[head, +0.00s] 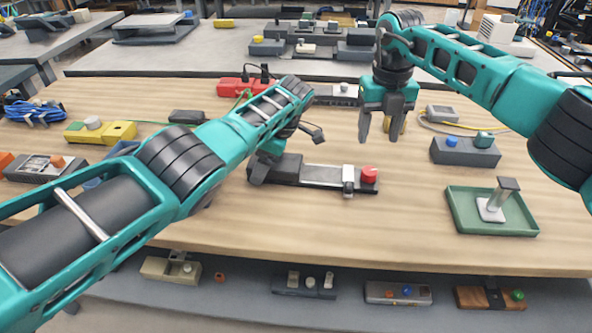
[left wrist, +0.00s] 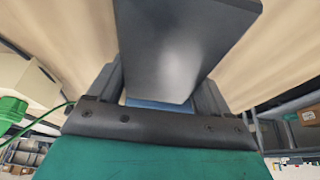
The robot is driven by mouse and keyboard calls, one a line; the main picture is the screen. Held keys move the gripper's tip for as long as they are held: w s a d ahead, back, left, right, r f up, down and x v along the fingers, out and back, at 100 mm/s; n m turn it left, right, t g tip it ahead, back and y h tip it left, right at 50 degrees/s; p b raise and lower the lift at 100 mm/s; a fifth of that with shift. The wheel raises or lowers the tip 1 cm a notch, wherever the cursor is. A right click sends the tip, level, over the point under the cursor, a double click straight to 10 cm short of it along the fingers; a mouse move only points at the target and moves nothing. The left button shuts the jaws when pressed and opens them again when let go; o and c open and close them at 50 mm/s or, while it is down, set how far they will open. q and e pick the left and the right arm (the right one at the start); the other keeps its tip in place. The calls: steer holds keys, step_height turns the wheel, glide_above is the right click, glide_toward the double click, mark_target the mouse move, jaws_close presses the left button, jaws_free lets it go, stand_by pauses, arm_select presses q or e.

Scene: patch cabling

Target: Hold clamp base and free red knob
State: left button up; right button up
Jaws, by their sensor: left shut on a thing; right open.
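The clamp lies on the wooden table in the middle of the head view, with a dark clamp base (head: 285,172) at its left end. A metal rail (head: 322,176) runs right from it to a red knob (head: 369,174). My left gripper (head: 262,172) is shut on the clamp base, partly hidden by my left arm. In the left wrist view the dark base (left wrist: 185,45) sits between the two fingers. My right gripper (head: 378,136) is open and empty, fingers pointing down, above and behind the knob and apart from it.
A green tray (head: 462,222) with a metal stand sits at right. A grey box (head: 465,152) with a blue button is behind it. A red box (head: 240,88) and a yellow device (head: 100,132) stand at back left. Table in front of the clamp is clear.

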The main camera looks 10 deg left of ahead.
mark_target(370, 170)
steer(key=shift+o, duration=0.7)
steer(key=shift+n, duration=0.5)
steer(key=n, duration=0.3)
steer(key=shift+f+n, duration=1.5)
steer(key=shift+f, duration=1)
steer(key=shift+f+n, duration=1.5)
steer(key=shift+f, duration=0.95)
